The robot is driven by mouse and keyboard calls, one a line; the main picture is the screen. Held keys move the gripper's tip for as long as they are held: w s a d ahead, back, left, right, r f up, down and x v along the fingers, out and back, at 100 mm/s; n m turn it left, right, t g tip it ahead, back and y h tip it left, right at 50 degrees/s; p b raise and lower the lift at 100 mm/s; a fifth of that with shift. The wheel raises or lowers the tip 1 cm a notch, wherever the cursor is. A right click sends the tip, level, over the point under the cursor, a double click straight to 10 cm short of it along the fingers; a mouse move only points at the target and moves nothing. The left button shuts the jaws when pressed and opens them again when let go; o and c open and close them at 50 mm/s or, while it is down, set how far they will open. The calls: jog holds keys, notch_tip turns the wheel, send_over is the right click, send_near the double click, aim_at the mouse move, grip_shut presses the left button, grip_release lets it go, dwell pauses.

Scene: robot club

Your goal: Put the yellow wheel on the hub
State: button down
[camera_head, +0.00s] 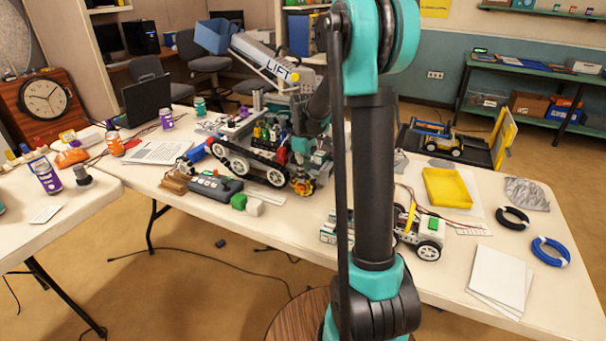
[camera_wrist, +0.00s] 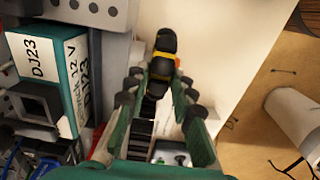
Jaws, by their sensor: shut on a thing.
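My gripper (camera_head: 312,165) is low over the middle of the long table, beside the tracked robot model (camera_head: 245,160). In the wrist view its green fingers (camera_wrist: 163,82) are shut on a dark wheel with a yellow band (camera_wrist: 162,72), held at the fingertips and seen nearly edge-on. I cannot make out the bare hub in either view. The wheel looks apart from any axle, but I cannot tell its height.
My arm hides part of a small wheeled vehicle (camera_head: 428,240). A yellow tray (camera_head: 447,187) is right.

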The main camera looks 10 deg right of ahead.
jog(key=shift+w+d, duration=0.5)
jog(key=shift+w, duration=0.1)
dwell(0.6)
jog(key=c, duration=1.2)
grip_release()
jog(key=shift+o, duration=0.2)
jog(key=shift+s+a+r, duration=0.1)
jog(key=shift+r, duration=3.35)
